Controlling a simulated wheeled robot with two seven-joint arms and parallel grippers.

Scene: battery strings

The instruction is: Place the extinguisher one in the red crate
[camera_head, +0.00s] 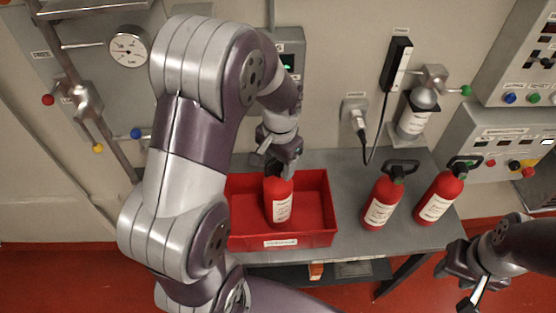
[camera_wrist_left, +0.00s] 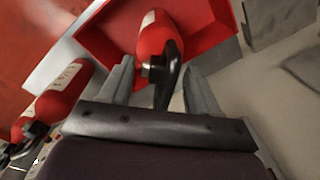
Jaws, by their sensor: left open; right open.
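A red extinguisher (camera_head: 279,198) with a white label stands inside the red crate (camera_head: 318,228) on the grey table. My left gripper (camera_head: 282,160) is directly above it, around its top. In the left wrist view the same extinguisher (camera_wrist_left: 157,38) shows its black handle between the two open fingers (camera_wrist_left: 158,88), and the crate (camera_wrist_left: 222,20) lies around it. Two more red extinguishers, one nearer the crate (camera_head: 381,203) and one farther right (camera_head: 439,197), stand on the table to the right. My right gripper (camera_head: 466,285) is open and empty at the lower right, apart from the table.
The grey table (camera_head: 345,170) has free room between the crate and the nearer standing extinguisher. The wall behind carries a gauge (camera_head: 129,46), a charger with a black cable (camera_head: 397,64), valves and control panels (camera_head: 508,140). The floor is red.

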